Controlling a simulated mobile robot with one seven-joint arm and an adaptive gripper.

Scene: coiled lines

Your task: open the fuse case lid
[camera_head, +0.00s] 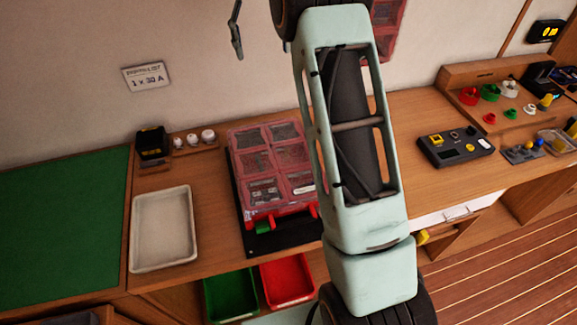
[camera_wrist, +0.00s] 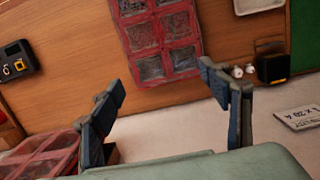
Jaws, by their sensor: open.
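The fuse case (camera_head: 272,165) has a see-through red lid over several compartments and lies on a black mat (camera_head: 283,236) on the wooden bench. Its lid looks shut. Small red and green parts show at its front edge; my arm covers part of its right side. In the wrist view, the fuse case (camera_wrist: 160,40) is at the top centre, beyond my fingertips. My gripper (camera_wrist: 160,82) is open and empty, its two dark fingers wide apart and clear of the case.
A second red case (camera_head: 390,28) is up by the wall, also at lower left in the wrist view (camera_wrist: 45,152). A pale tray (camera_head: 163,228) and green mat (camera_head: 60,225) lie left. A dark meter (camera_head: 455,147) is right. Green and red bins (camera_head: 287,281) sit below the bench edge.

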